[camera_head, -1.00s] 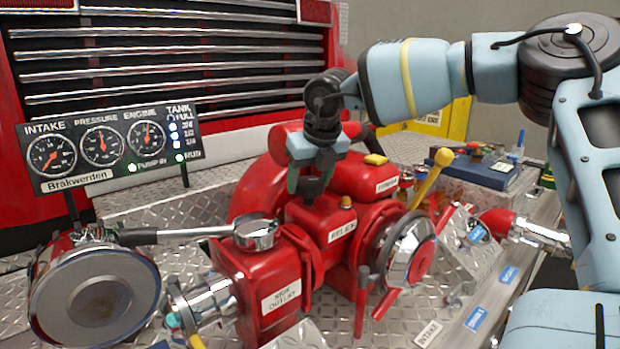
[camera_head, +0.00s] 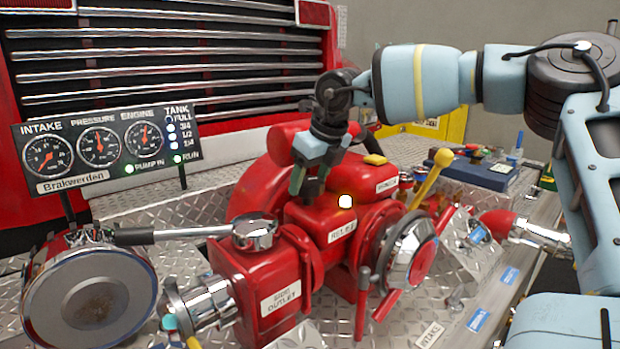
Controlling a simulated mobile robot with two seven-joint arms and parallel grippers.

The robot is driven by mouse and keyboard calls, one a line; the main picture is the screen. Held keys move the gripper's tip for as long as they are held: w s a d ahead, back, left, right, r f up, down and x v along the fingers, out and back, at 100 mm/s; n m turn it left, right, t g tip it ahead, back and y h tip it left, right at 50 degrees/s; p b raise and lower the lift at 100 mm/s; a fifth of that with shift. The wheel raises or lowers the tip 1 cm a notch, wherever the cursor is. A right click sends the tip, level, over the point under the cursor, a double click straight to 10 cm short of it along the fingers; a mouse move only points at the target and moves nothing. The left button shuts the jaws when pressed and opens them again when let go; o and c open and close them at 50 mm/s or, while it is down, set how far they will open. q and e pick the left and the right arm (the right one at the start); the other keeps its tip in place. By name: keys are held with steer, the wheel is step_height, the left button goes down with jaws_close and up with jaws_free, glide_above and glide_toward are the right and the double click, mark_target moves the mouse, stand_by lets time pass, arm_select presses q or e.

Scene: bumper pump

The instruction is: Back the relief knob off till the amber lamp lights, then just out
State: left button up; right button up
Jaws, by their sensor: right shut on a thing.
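The pump (camera_head: 275,265) is a red casting with silver fittings in the middle of the view. A label reading RELIEF (camera_head: 342,231) is on its upper block. The amber lamp (camera_head: 345,201) above this label glows bright, yellowish white. My right gripper (camera_head: 311,186) points down at the top of the block, just left of the lamp, with its jaws shut on the relief knob. The fingers hide most of the knob, so its height cannot be told. My left gripper is out of view.
The gauge panel (camera_head: 108,150) stands at the left. A lever with a dark grip (camera_head: 136,236) reaches the chrome cap (camera_head: 255,233). A yellow-knobbed lever (camera_head: 432,178) rises right of my gripper. Diamond plate (camera_head: 130,211) lies around the pump.

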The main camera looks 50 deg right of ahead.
steer(key=o, duration=1)
steer(key=shift+c, duration=0.2)
steer(key=shift+r, duration=0.1)
steer(key=v, duration=0.7)
steer(key=shift+s+r, duration=0.2)
steer(key=shift+r, duration=0.15)
steer(key=shift+f, duration=0.15)
